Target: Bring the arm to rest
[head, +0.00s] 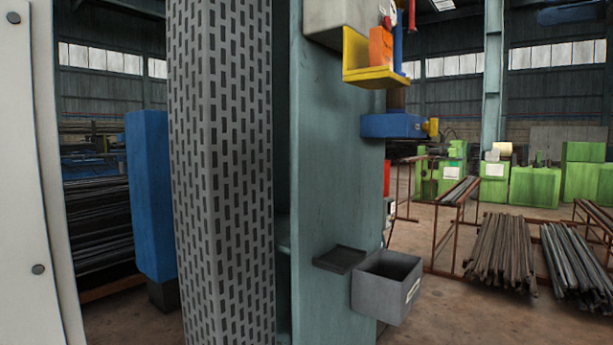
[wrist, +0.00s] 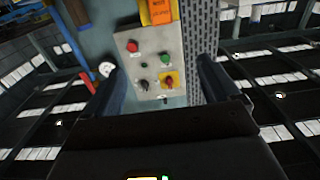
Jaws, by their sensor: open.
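My gripper (wrist: 160,65) shows in the wrist view with its two dark fingers spread wide at left and right. Nothing is held between them. Beyond the fingers is a grey control panel (wrist: 152,60). It carries a red button (wrist: 133,46), green buttons, a black knob (wrist: 144,84) and a red knob on a yellow plate (wrist: 169,80). The fingers appear apart from the panel, though the exact distance cannot be told. In the head view my gripper is not seen.
In the head view a tall perforated column (head: 222,170) and a teal machine frame (head: 335,200) stand close in front. A yellow bracket (head: 375,75), a blue block (head: 395,125) and an open grey bin (head: 378,294) stick out from the frame. Open floor lies at right, before rod stacks.

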